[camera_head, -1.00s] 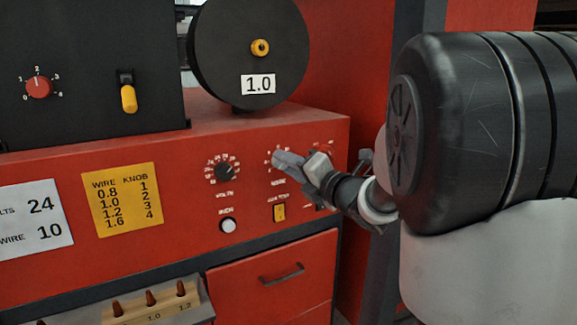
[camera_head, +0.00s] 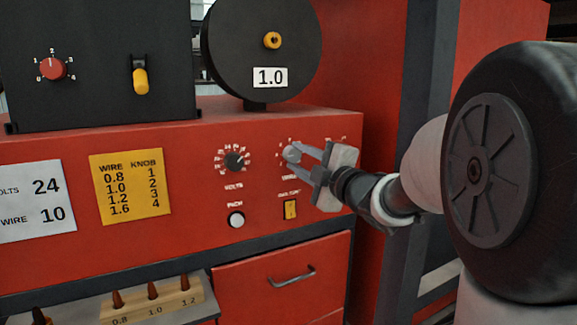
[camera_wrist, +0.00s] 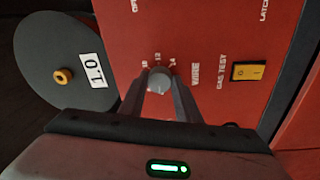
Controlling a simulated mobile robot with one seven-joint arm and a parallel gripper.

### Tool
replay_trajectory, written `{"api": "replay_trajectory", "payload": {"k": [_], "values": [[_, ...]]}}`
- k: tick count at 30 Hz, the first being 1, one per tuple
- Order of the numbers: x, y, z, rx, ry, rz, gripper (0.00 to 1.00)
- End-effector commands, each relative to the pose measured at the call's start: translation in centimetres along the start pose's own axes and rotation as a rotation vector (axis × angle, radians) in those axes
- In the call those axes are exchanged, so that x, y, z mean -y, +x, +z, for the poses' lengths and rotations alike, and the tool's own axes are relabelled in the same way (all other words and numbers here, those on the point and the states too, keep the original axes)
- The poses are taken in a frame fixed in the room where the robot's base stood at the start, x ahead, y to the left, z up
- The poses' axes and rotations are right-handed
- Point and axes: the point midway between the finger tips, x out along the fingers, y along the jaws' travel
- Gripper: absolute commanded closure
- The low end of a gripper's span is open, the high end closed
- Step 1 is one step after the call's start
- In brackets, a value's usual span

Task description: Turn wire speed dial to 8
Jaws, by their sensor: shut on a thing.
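The wire speed dial (camera_wrist: 159,80) is a small grey knob on the red panel, with white numbers around it and the label WIRE beside it in the wrist view. My gripper (camera_head: 293,155) reaches it from the right, and its two fingers (camera_wrist: 158,98) are shut on the knob, one on each side. In the head view the fingers cover most of the knob and part of its scale. The dial's exact setting cannot be read. A white card (camera_head: 32,203) at the left reads WIRE 10 and 24.
The black volts dial (camera_head: 235,161) is left of my gripper. The white inch button (camera_head: 236,219) and yellow gas test switch (camera_head: 290,209) sit below. A black spool (camera_head: 262,50) marked 1.0 stands above. A wooden tip rack (camera_head: 152,300) is at the lower left.

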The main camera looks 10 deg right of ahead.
Motion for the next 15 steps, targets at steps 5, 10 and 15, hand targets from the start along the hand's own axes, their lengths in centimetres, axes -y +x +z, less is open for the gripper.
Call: {"api": "replay_trajectory", "payload": {"k": [5, 10, 15], "values": [[0.18, -0.05, 0.00, 0.010, 0.168, 0.016, 0.92], [0.22, -0.05, -0.03, 0.020, 0.329, 0.028, 0.92], [0.27, -0.02, -0.13, 0.028, 0.491, 0.041, 0.92]]}}
